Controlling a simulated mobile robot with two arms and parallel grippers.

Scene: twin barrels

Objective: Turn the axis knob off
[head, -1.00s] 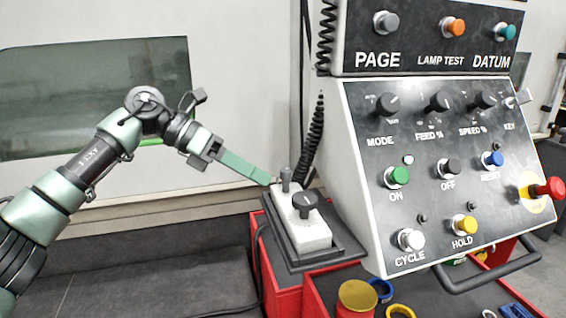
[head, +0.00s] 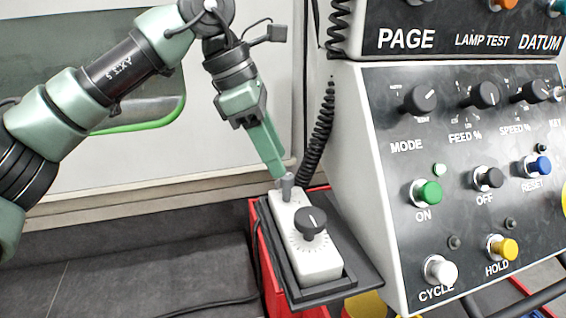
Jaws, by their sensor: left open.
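A white handheld control box (head: 318,262) lies in a dark tray (head: 358,278) beside the console. It carries a black dial (head: 312,222) with a pale pointer line on its top, and a small grey upright knob (head: 287,186) at its far end. No label readable here tells which is the axis knob. My left gripper (head: 282,170) is open and points down, its tips at the top of the grey knob. I cannot tell whether they touch it. The black dial is clear of the gripper. My right gripper is out of view.
The slanted console (head: 385,190) with several knobs and buttons stands close on the right. A coiled black cable (head: 322,125) hangs just right of my gripper. A red cart (head: 272,275) is under the tray. Open floor lies to the left.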

